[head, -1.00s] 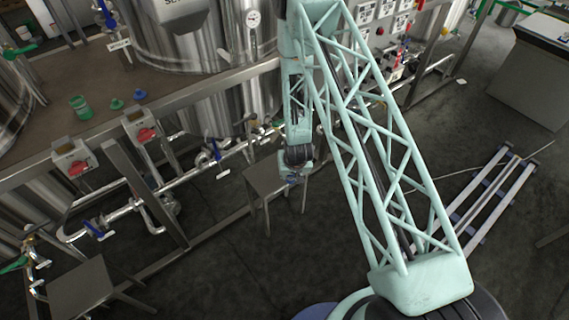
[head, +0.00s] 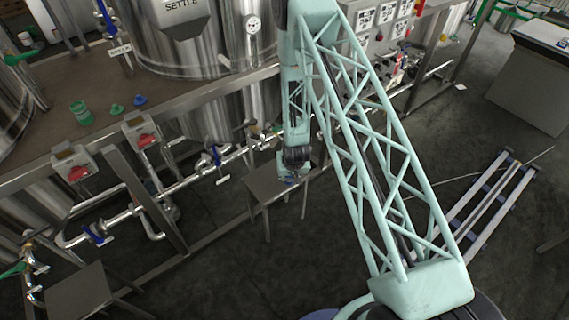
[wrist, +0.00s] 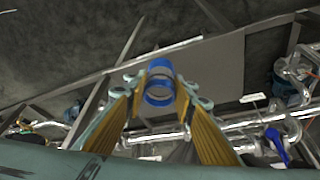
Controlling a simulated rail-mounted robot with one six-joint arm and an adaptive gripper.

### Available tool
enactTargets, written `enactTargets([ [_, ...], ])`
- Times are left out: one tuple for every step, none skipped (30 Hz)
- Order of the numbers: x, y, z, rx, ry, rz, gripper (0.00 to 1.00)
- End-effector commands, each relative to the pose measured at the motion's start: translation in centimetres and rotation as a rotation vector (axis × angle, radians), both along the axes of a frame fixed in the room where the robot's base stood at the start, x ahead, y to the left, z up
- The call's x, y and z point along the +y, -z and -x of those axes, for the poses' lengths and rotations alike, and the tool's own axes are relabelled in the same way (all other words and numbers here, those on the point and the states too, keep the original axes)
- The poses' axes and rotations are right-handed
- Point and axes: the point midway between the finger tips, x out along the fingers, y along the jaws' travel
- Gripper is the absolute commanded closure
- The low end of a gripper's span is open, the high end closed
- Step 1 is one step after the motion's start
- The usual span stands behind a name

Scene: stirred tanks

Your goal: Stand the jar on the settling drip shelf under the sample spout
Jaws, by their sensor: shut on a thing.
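My gripper (wrist: 160,95) is shut on a jar with blue bands (wrist: 160,67), seen between its yellow fingers in the wrist view. In the head view my gripper (head: 292,178) hangs at the right part of a small grey metal shelf (head: 263,186). In the wrist view the shelf's flat plate (wrist: 218,62) lies beyond and to the right of the jar. I cannot tell the height between them. The settling tank (head: 190,45), marked SETTLE, stands behind. The sample spout is hard to make out among the fittings near my arm.
A pipe run with a blue-handled valve (head: 213,157) passes behind the shelf. Another grey stand (head: 85,292) is at lower left. Red-switch boxes (head: 142,132) hang on the platform edge.

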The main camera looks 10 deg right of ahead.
Motion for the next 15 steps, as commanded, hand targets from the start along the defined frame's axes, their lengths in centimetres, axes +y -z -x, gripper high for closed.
enactTargets([
  [-0.1, 0.1, -1.0, -0.003, 0.000, 0.000, 0.86],
  [-0.1, 0.1, -1.5, -0.002, 0.000, 0.000, 0.86],
  [-0.1, 0.2, -2.1, -0.003, 0.000, 0.000, 0.86],
  [-0.2, 0.3, -2.6, -0.002, 0.000, 0.000, 0.86],
  [-0.2, 0.3, -3.1, -0.002, 0.000, 0.000, 0.86],
  [-0.2, 0.4, -3.8, -0.003, 0.001, 0.000, 0.86],
  [-0.2, 0.4, -4.2, -0.002, 0.001, 0.000, 0.86],
  [-0.3, 0.4, -4.7, -0.002, 0.001, 0.000, 0.86],
  [-0.3, 0.5, -5.4, -0.003, 0.001, 0.000, 0.86],
  [-0.3, 0.6, -5.8, -0.002, 0.001, 0.000, 0.86],
  [-0.4, 0.6, -6.3, -0.002, 0.001, 0.000, 0.86],
  [-0.4, 0.6, -7.0, -0.003, 0.001, 0.000, 0.86],
  [-0.4, 0.7, -7.4, -0.002, 0.001, 0.000, 0.86],
  [-0.5, 0.8, -7.9, -0.002, 0.001, 0.000, 0.86],
  [-0.5, 0.8, -8.6, -0.002, 0.001, 0.000, 0.86],
])
